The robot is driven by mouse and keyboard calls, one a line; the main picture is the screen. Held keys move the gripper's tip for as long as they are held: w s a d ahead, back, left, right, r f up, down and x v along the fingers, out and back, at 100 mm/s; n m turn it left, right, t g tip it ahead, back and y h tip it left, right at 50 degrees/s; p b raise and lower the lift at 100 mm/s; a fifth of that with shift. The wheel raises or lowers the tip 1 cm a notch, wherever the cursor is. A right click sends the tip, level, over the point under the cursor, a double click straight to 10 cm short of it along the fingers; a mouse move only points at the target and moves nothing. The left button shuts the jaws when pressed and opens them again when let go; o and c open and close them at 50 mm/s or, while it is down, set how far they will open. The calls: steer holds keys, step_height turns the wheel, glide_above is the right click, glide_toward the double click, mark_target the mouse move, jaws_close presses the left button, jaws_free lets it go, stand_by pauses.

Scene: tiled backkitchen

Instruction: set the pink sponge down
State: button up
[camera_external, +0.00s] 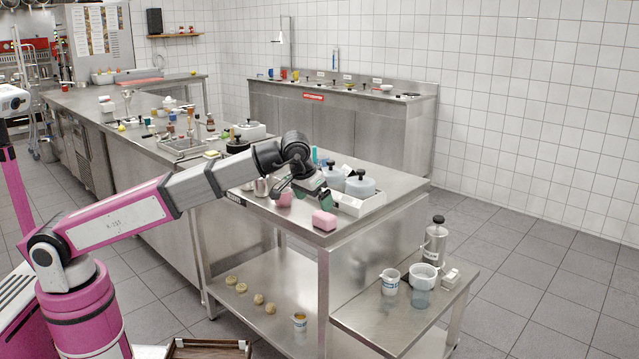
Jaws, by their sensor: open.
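A pink sponge (324,220) lies on the steel table top (300,222), close to its front edge. My gripper (303,195) is above the table with its two fingers spread apart, open and holding nothing that I can see. One fingertip is just above and behind the sponge; I cannot tell whether it touches. A second small pink item (285,199) sits to the left, under the other finger, and is partly hidden by it.
A white tray (362,207) and lidded pots (360,185) stand just right of my gripper. A small metal jug (261,187) stands to the left. A lower side shelf (385,318) holds cups and a dispenser (435,243). The table's front left corner is bare.

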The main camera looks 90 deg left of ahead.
mark_target(323, 215)
steer(key=shift+n, duration=0.3)
steer(key=shift+w+a+r+x, duration=0.1)
steer(key=shift+a+x, duration=0.1)
steer(key=shift+x, duration=1.45)
steer(key=shift+w+a+r+x, duration=0.1)
steer(key=shift+a+x, duration=0.15)
steer(key=shift+x, duration=1.35)
steer(key=shift+w+a+r+x, duration=0.1)
steer(key=shift+a+x, duration=0.1)
steer(key=shift+x, duration=1.45)
steer(key=c, duration=1)
